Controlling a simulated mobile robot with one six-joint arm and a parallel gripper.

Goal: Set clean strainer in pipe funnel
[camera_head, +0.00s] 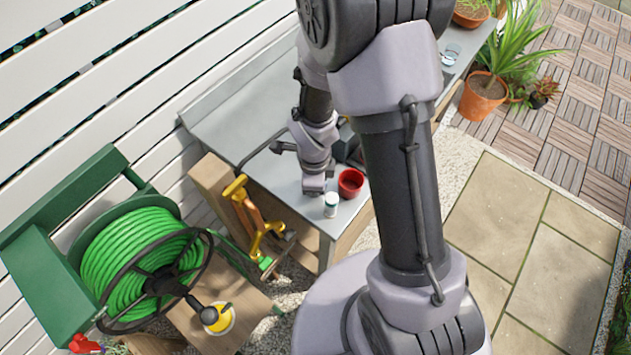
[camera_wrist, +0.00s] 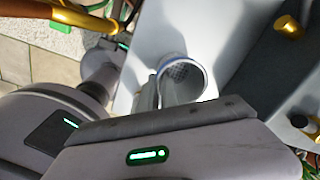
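A pale cup-like piece with a blue-tinted rim and a mesh bottom, which looks like the strainer (camera_wrist: 183,76), is in the middle of the wrist view. It is probably the small white cup (camera_head: 331,206) near the front edge of the grey table in the head view. My gripper (camera_head: 313,190) points down just left of and behind this cup. In the wrist view its narrow grey fingers (camera_wrist: 147,93) show beside the strainer's left side. I cannot tell whether they touch or grip it. I cannot make out the pipe funnel for sure.
A red pot (camera_head: 351,182) stands close to the white cup on the table (camera_head: 240,110). An orange-yellow pipe fitting (camera_head: 258,225) stands left of the table's front corner. A green hose reel (camera_head: 140,260) and a wooden stool (camera_head: 195,338) lie further left.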

